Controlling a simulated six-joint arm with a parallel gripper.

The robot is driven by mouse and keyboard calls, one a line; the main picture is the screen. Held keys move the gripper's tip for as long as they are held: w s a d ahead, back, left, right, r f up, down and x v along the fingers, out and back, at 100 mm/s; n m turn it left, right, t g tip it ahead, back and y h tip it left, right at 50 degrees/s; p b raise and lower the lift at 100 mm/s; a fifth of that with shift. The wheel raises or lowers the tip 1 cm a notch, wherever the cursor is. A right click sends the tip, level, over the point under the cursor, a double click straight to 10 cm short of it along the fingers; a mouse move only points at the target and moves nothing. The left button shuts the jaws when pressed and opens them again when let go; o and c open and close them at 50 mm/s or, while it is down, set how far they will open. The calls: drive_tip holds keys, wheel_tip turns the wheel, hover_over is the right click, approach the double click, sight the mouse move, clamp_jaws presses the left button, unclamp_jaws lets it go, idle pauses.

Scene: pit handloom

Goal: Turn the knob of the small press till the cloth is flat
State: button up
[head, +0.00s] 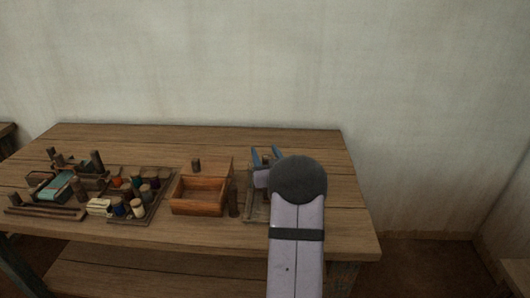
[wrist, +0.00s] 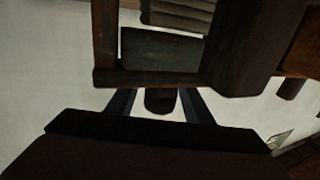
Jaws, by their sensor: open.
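My gripper (head: 267,153) is open at the back right of the table, with its two blue fingers apart. In the wrist view, a short dark round peg (wrist: 160,101) shows between the fingers (wrist: 159,104); it looks like a knob, with gaps on both sides. A dark wooden frame (wrist: 150,78) with a thick post (wrist: 240,45) lies just beyond it. In the head view, part of a low wooden frame (head: 250,212) shows beside my arm, which hides the rest. I cannot make out the press's cloth there or tell whether it is flat.
An open wooden box (head: 200,208) stands left of my gripper, with a short dark post (head: 233,204) beside it. Further left are a tray of several thread spools (head: 137,208) and a wooden holder with teal cloth (head: 55,188). The table's back strip (head: 190,140) is clear.

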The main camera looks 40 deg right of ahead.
drive_tip(key=shift+w, duration=0.1)
drive_tip(key=c, duration=1)
drive_tip(key=shift+c, duration=0.2)
drive_tip(key=shift+d+f+h+b, duration=0.1)
drive_tip(key=shift+h+b, duration=0.2)
drive_tip(key=shift+b, duration=0.15)
drive_tip(key=shift+f+m+g+h+b, duration=0.1)
drive_tip(key=shift+m+g+h+b, duration=0.4)
drive_tip(key=shift+m+h+b, duration=0.15)
drive_tip(key=shift+s+d+r+m+g+h+b, duration=0.1)
drive_tip(key=shift+s+d+m+g+h+b, duration=0.2)
drive_tip(key=shift+m+g+h, duration=0.5)
drive_tip(key=shift+s+d+r+m+g+h+b, duration=0.15)
drive_tip(key=shift+m+g+h+b, duration=0.25)
drive_tip(key=shift+m+g+h, duration=0.4)
drive_tip(key=shift+s+d+f+m+g+h+b, duration=0.1)
drive_tip(key=shift+s+d+m+g+h+b, duration=0.2)
drive_tip(key=shift+m+g+h, duration=0.5)
drive_tip(key=shift+w+a, duration=0.1)
